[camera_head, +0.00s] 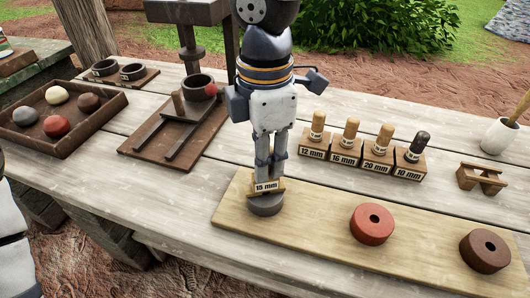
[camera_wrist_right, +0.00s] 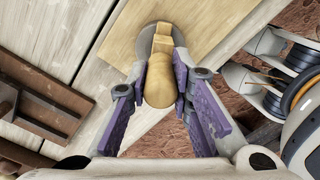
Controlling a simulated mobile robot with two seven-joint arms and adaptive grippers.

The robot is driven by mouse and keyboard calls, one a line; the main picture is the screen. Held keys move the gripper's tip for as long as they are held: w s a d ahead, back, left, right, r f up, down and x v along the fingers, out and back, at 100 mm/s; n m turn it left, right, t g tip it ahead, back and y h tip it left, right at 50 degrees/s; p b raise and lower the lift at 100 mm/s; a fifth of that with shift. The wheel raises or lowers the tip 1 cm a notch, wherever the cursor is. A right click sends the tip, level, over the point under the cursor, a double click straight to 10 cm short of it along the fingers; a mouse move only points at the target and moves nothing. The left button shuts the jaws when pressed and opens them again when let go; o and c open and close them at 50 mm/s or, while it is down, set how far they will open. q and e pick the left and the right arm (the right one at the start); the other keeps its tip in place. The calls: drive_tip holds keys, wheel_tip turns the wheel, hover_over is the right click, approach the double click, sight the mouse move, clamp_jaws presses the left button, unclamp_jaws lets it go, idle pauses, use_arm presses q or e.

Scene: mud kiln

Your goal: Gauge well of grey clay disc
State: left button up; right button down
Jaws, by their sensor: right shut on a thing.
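The grey clay disc (camera_head: 265,205) lies at the left end of a pale board (camera_head: 320,245), and its rim shows in the wrist view (camera_wrist_right: 147,38). My right gripper (camera_head: 268,172) is upright over it, shut on a wooden-handled gauge (camera_wrist_right: 158,82) whose tag (camera_head: 267,186) seems to read 15 mm. The gauge's lower end is at the disc's top; the disc's well is hidden, so I cannot tell how deep it sits. A red disc (camera_head: 372,224) and a brown disc (camera_head: 485,251) with open wells lie further right. My left gripper is out of view.
Plug gauges stand in a row of labelled blocks (camera_head: 361,155) behind the board. A small wooden rest (camera_head: 482,178) and a white cup (camera_head: 499,136) are at right. A tray of balls (camera_head: 82,118) and a brown stand (camera_head: 172,140) are at left.

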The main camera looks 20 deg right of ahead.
drive_tip(key=c, duration=1.3)
unclamp_jaws()
drive_tip(key=shift+c, duration=0.2)
